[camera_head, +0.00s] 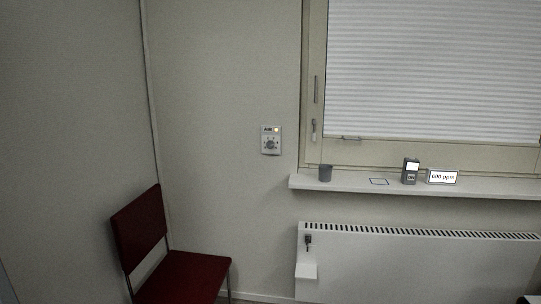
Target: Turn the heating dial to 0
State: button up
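A small white wall unit with a round grey dial (271,144) is mounted on the wall left of the window. A small orange light shows at its top right. The dial's markings are too small to read. A white radiator (420,262) hangs below the window sill, with a small dark fitting (308,240) near its upper left. That fitting's details are too small to tell. My gripper is not in view.
The window sill (340,187) holds a grey cup (326,173), a small dark device (410,171) and a sign (442,177) reading "600 ppm". A red chair (140,230) stands at lower left. The wall around the dial unit is clear.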

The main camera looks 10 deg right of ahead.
aim_at(270, 144)
jog(key=i+l, duration=0.1)
jog(key=i, duration=1.65)
jog(key=i+l+u, duration=0.1)
jog(key=i, duration=0.75)
